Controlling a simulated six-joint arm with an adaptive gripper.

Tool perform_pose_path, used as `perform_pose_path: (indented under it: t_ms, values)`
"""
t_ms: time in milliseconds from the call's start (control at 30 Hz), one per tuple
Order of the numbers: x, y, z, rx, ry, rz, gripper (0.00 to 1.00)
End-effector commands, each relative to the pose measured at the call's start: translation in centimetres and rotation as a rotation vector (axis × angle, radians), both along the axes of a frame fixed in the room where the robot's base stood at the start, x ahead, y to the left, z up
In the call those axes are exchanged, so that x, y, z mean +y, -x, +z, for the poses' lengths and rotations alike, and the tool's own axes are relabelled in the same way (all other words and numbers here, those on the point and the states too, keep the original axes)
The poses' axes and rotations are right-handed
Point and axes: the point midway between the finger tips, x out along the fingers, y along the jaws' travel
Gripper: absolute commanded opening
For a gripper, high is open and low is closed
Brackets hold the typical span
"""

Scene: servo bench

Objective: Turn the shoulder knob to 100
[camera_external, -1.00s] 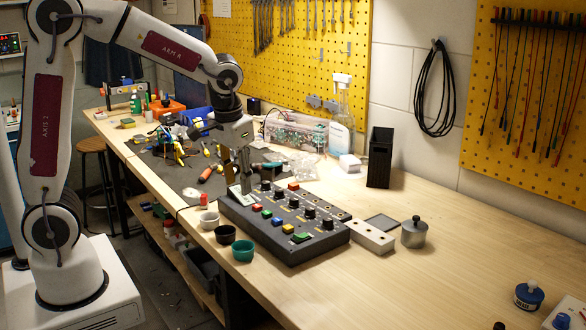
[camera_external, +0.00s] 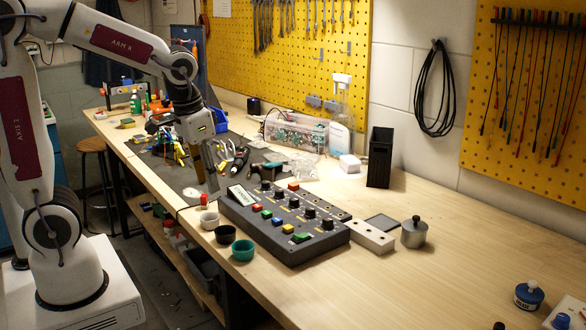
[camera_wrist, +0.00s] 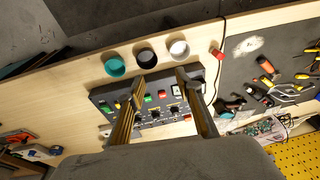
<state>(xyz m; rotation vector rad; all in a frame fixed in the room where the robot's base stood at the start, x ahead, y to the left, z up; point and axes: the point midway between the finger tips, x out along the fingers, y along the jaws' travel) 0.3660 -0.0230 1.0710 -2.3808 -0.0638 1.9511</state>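The dark control box (camera_external: 252,226) lies on the bench, with a row of black knobs (camera_external: 309,212) along its back half and coloured buttons in front. The box also shows in the wrist view (camera_wrist: 102,93), with small dark knobs (camera_wrist: 174,111) between my fingers. The lettering and dial values are too small to read, so I cannot tell which knob is the shoulder one. My gripper (camera_external: 212,192) hangs just off the box's left end, fingers pointing down. In the wrist view my gripper (camera_wrist: 160,77) has its fingers wide apart with nothing between them.
White (camera_external: 209,220), black (camera_external: 225,234) and teal (camera_external: 243,250) cups stand along the box's front left. A metal block (camera_external: 370,237) and a lidded metal pot (camera_external: 414,232) stand to its right. Tools clutter the dark mat (camera_external: 180,178) behind. The bench's right part is mostly clear.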

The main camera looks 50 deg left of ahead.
Motion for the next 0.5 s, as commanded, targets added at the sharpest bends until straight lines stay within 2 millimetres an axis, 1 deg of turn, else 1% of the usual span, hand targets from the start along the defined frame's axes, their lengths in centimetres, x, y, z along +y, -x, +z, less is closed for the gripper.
perform_pose_path:
  t_ms: [200, 500]
  values:
    - [0.09, 0.74, 0.20, -0.006, 0.005, -0.014, 0.35]
    - [0.10, 0.85, 0.20, -0.006, 0.005, -0.016, 0.35]
